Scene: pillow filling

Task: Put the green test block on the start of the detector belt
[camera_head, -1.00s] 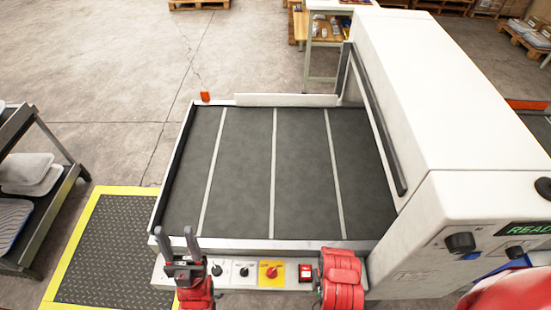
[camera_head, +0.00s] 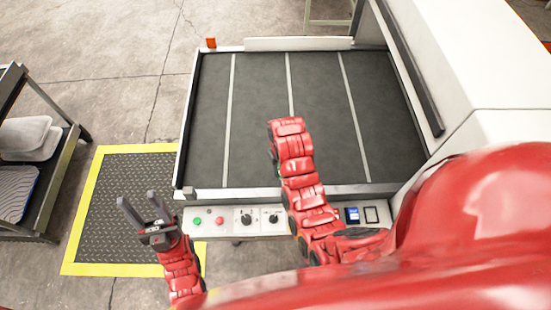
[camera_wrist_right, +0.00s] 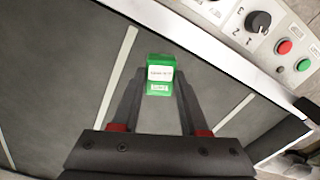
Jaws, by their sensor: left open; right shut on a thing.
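The green test block (camera_wrist_right: 159,73), with white labels, is between the fingertips of my right gripper (camera_wrist_right: 158,92) in the right wrist view. That gripper is shut on it, above the dark detector belt (camera_wrist_right: 60,70). In the head view the belt (camera_head: 258,120) has white cross lines, and my right arm reaches over its front edge. The block and right fingers are hidden there behind the arm. I cannot tell whether the block touches the belt. My left gripper (camera_head: 142,212) is open and empty, left of the control panel.
A control panel (camera_head: 232,219) with knobs and buttons runs along the belt's front. The white detector housing (camera_head: 462,60) stands at the right. A cart (camera_head: 50,190) with trays is at the left, beside a yellow-edged mat (camera_head: 108,210). An orange piece (camera_head: 211,43) marks the belt's far left corner.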

